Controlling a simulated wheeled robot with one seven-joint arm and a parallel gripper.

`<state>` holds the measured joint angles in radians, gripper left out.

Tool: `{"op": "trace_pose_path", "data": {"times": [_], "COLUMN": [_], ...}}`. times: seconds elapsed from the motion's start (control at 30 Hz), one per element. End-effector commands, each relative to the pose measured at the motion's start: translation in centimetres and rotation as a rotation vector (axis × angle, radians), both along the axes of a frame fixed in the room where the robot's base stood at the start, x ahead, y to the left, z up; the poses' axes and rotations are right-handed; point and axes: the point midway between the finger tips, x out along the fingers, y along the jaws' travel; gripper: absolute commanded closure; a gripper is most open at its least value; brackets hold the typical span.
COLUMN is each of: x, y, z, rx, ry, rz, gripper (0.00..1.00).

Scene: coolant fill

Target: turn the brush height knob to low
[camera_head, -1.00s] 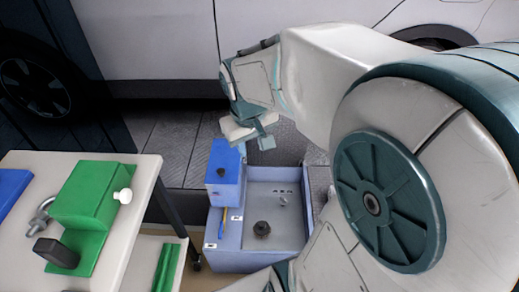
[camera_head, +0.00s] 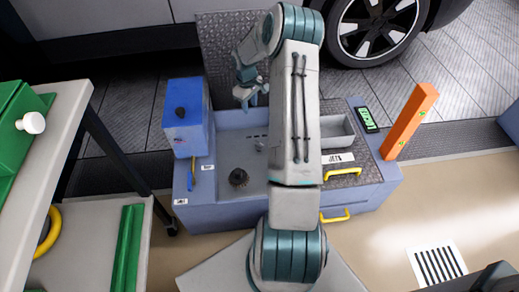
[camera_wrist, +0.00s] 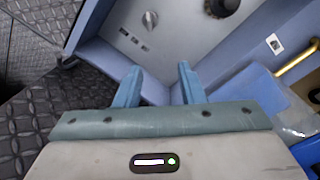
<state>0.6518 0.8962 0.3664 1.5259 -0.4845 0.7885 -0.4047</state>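The blue machine (camera_head: 230,215) has a recessed grey panel. On the panel are a small grey knob (camera_head: 259,146) and a larger black knob (camera_head: 238,177). Both knobs also show at the top of the wrist view, the grey one (camera_wrist: 150,19) beside a row of small dark marks and the black one (camera_wrist: 222,7) cut off by the frame edge. I cannot read which is the brush height knob. My gripper (camera_head: 247,97) hangs near the panel's far edge. In the wrist view its two fingers (camera_wrist: 160,85) are apart with nothing between them, and they touch neither knob.
A blue box (camera_head: 187,120) with a dark knob stands at the machine's left. An orange post (camera_head: 408,122), a small green display (camera_head: 367,118) and yellow handles (camera_head: 342,171) are at the right. A white cart (camera_head: 62,140) stands left. A vehicle is behind.

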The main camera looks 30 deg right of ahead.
Motion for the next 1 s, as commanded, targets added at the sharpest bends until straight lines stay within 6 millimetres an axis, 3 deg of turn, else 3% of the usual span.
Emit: {"op": "trace_pose_path", "data": {"times": [0.03,0.2,0.57,1.0], "x": [0.1,0.2,0.0,0.0], "y": [-1.1,-3.5,-4.6,-4.6], "z": [-3.9,-9.9,-14.6,-23.6], "rx": [0.017,0.045,0.060,0.060], "ry": [0.004,0.001,0.001,0.001], "rz": [-0.003,0.000,0.000,-0.002], "gripper": [0.65,0.65,0.65,0.65]}}
